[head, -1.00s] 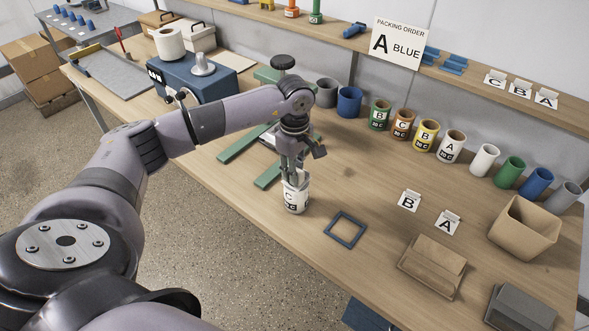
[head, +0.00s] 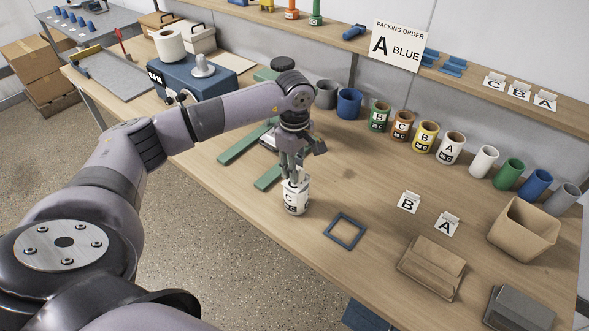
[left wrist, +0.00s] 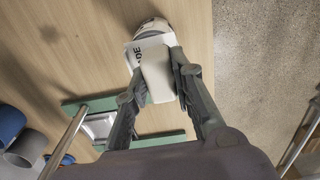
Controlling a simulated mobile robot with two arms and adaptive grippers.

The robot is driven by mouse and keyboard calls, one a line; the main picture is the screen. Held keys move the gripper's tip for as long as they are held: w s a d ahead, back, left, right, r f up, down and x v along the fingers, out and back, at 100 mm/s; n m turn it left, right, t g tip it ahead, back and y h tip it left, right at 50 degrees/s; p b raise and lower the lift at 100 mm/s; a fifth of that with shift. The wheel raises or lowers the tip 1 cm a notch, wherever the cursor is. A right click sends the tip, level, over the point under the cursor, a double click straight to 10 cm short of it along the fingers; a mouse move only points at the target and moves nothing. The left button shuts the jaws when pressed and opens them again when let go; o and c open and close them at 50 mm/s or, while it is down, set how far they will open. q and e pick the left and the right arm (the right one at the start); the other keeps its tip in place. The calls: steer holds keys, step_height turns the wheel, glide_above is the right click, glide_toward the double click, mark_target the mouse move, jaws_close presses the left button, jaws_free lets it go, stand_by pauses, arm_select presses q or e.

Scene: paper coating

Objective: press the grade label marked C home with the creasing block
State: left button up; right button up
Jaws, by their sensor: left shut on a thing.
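A white can (head: 303,205) stands upright on the table near its front edge; its pale end shows at the top of the left wrist view (left wrist: 153,27). The grade label marked C (head: 289,197) is at the can's upper front. In the left wrist view a white card with "DE" (left wrist: 136,58) shows beside the white block (left wrist: 158,76) between my fingers, which looks like the label's grip piece. My left gripper (head: 295,176) is shut on it, directly above the can. Whether the label fully touches the can is hidden. I cannot identify the creasing block. My right gripper is out of view.
A blue square frame (head: 345,230) lies right of the can. Labels B (head: 409,202) and A (head: 446,223) lie further right, near a tan bin (head: 524,228). Green bars (head: 245,144) lie behind left. Several coloured cans line the back.

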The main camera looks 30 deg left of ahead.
arm_select(q)
steer(key=shift+r+p, duration=1)
steer(key=shift+r, duration=1.45)
